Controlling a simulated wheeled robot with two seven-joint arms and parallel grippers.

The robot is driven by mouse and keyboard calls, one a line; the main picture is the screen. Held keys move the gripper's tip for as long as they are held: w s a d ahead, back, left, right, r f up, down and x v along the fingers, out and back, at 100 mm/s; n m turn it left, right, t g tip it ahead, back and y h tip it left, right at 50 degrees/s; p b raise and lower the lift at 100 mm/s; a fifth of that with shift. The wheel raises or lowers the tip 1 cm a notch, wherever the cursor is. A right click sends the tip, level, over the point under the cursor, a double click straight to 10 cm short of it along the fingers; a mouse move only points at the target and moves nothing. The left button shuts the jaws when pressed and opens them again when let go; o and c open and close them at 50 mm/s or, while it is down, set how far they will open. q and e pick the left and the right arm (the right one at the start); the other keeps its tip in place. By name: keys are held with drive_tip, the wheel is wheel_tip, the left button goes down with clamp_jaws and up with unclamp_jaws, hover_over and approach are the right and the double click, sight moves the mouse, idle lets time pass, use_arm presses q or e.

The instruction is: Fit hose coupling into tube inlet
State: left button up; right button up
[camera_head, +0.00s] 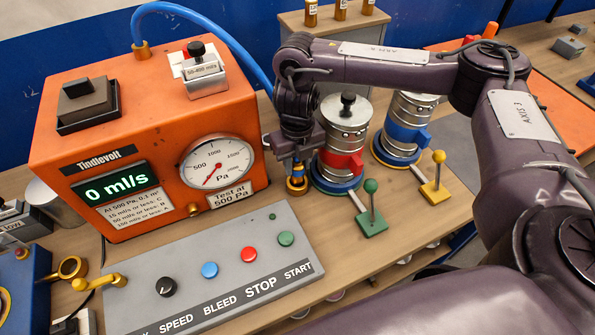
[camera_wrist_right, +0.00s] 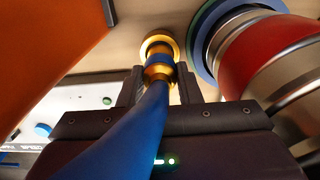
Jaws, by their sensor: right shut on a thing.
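My right gripper (camera_head: 298,160) points down beside the orange tester and is shut on the brass hose coupling. In the right wrist view the coupling (camera_wrist_right: 160,73) sits between the two fingers, with the blue hose (camera_wrist_right: 140,130) running back toward the camera. The tube inlet, a brass ring (camera_wrist_right: 157,42), lies directly beyond the coupling's blue tip. Brass also shows below the fingers in the head view (camera_head: 297,190). The tip and ring overlap, so I cannot tell whether the coupling is inside. My left gripper is out of view.
The red-banded duct (camera_head: 343,135) stands close right of the gripper; a blue-banded duct (camera_head: 405,125) is farther right. The orange tester (camera_head: 150,120) with its gauge is left. A grey control panel (camera_head: 215,280) and green-knobbed lever (camera_head: 371,205) are in front.

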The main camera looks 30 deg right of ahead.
sight(297, 172)
wheel_tip(297, 172, down, 3)
drive_tip(key=shift+s+r, duration=0.1)
drive_tip(key=shift+r, duration=0.05)
drive_tip(key=shift+f, duration=0.2)
drive_tip(key=shift+f+b, duration=0.1)
drive_tip(key=shift+b, duration=0.25)
drive_tip(key=o, duration=1.1)
drive_tip(key=shift+r, duration=0.6)
wheel_tip(297, 172, up, 11)
drive_tip(key=shift+r+p, duration=0.1)
drive_tip(key=shift+p, duration=0.9)
